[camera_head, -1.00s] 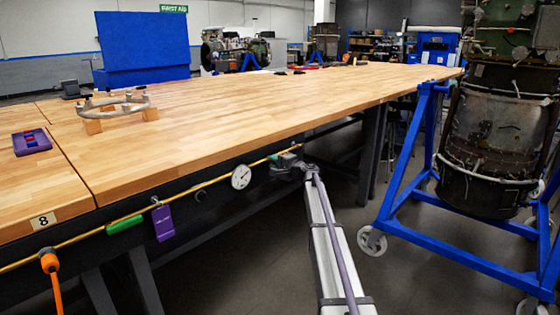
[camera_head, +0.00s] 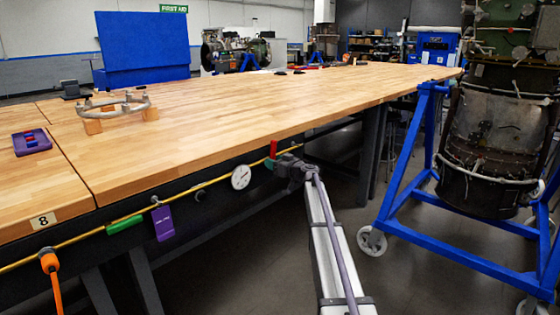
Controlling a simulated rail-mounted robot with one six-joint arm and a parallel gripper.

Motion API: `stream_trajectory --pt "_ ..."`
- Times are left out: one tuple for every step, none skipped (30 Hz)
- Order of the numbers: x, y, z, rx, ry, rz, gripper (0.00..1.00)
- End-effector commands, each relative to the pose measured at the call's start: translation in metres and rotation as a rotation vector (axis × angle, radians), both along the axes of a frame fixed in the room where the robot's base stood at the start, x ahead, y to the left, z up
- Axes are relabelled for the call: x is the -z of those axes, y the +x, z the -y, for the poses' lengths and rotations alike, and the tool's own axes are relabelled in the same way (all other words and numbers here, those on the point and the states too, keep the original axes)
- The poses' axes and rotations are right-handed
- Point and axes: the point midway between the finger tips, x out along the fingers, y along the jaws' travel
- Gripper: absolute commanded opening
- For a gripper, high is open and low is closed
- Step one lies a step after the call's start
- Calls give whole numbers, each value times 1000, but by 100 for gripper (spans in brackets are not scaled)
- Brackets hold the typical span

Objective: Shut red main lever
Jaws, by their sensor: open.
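The red lever (camera_head: 273,148) shows as a small upright red bar at the right end of the yellow pipe (camera_head: 215,180), under the table's front edge. My gripper (camera_head: 277,163) is at the end of my grey arm, right at the lever's lower part. It is open. The lever's base is partly hidden by the gripper, and I cannot tell whether they touch. A small teal piece shows just below the red bar.
A white round gauge (camera_head: 241,177) sits on the pipe just left of the lever. A purple tag (camera_head: 163,222), a green handle (camera_head: 125,224) and an orange handle (camera_head: 49,262) are further left. A blue wheeled stand (camera_head: 402,170) stands on the right. The wooden tabletop (camera_head: 250,110) overhangs the pipe.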

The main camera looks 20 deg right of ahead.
Motion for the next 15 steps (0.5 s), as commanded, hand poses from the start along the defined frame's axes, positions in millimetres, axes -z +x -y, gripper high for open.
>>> stream_trajectory --pt "0 0 0 0 0 0 53" --pt "0 0 0 0 0 0 53" --pt "0 0 0 0 0 0 54" --pt "0 0 0 0 1 0 57" --pt "0 0 0 0 1 0 60" --pt "0 0 0 0 1 0 62" --pt "0 0 0 0 1 0 62" --pt "0 0 0 0 1 0 62" --pt "0 0 0 0 1 0 62" --pt "0 0 0 0 1 0 62" --pt "0 0 0 0 1 0 62" --pt "0 0 0 0 1 0 62" --pt "0 -1 0 0 1 0 62" --pt "0 -2 1 0 1 0 62" --pt "0 -4 2 0 1 0 62"
